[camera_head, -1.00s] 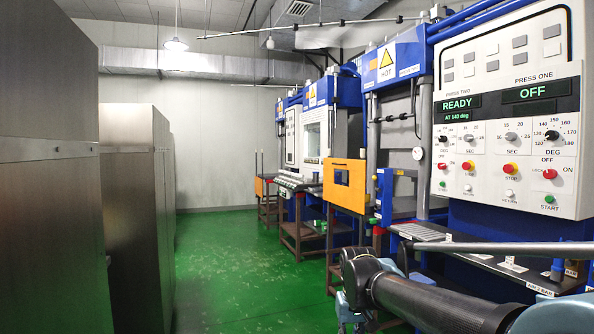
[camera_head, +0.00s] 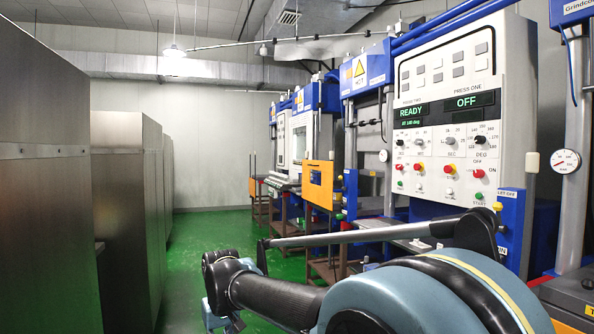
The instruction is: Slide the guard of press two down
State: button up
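Press two (camera_head: 368,72) stands left of the control panel, with a blue head, a yellow HOT sign and grey upright posts. I cannot clearly pick out its guard or tell its height; the opening between the posts is small and seen at a slant. The control panel (camera_head: 447,120) reads READY AT 140 deg under PRESS TWO and OFF under PRESS ONE. My black and blue-grey arm fills the bottom of the view and hides the lower front of the presses. My gripper is not in view.
A press post with a round gauge (camera_head: 565,161) is at the right edge. An orange panel (camera_head: 319,186) juts out beyond press two. Tall metal cabinets (camera_head: 125,225) line the left. The green floor (camera_head: 205,240) between them and the presses is clear.

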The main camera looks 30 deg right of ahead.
aim_at(322, 196)
jog(key=z, duration=0.15)
jog(key=i, duration=2)
jog(key=z, duration=1.05)
jog(key=i, duration=1.15)
jog(key=z, duration=0.65)
jog(key=i, duration=0.4)
jog(key=z, duration=0.2)
